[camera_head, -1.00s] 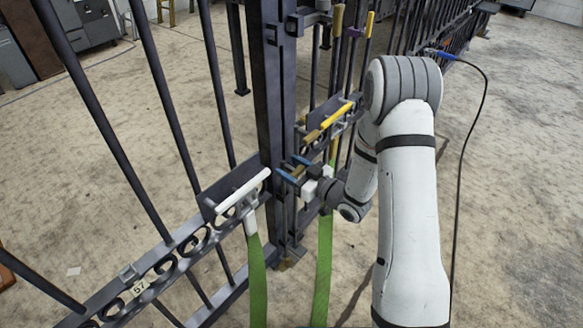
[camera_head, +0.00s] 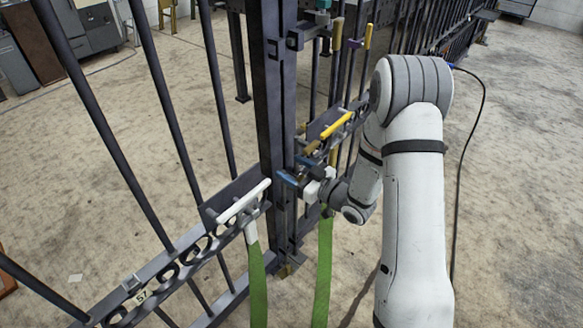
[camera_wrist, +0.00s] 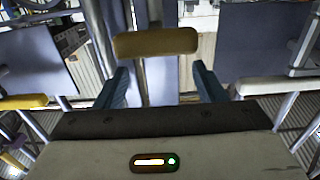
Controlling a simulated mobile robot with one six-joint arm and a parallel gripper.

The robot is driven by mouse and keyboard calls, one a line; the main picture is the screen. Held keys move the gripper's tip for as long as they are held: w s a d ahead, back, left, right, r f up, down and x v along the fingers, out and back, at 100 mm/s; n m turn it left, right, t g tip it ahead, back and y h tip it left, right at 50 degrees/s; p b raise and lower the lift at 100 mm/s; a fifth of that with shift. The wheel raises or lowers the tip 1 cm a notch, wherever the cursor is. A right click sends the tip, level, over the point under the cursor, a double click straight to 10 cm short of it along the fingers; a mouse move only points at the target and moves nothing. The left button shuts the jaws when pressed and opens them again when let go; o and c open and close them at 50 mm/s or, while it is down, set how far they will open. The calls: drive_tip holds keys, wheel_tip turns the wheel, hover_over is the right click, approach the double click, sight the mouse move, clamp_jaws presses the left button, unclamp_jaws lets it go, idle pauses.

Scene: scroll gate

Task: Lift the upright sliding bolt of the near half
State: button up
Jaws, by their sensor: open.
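My gripper (camera_head: 294,170) is beside the dark gate post, its blue fingers apart. In the wrist view, the open fingers (camera_wrist: 160,88) have a T-shaped ochre handle (camera_wrist: 155,42) on an upright rod between and beyond them. The fingers do not appear to touch it. An ochre handle (camera_head: 313,145) also shows just above my gripper in the head view, probably the same one. A white T-shaped handle (camera_head: 243,201) sits on the near gate section, left of my gripper. Which handle belongs to the upright sliding bolt is not certain. The lower end of the ochre handle's rod is hidden.
A yellow bar handle (camera_head: 337,124) lies behind my gripper. Upright tan (camera_head: 337,30) and yellow (camera_head: 368,36) grips stand farther back. Green straps (camera_head: 323,265) hang below. The dark post (camera_head: 268,100) is close to my fingers.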

drive_tip(key=p+v, duration=0.1)
drive_tip(key=v, duration=0.6)
drive_tip(key=shift+d, duration=0.1)
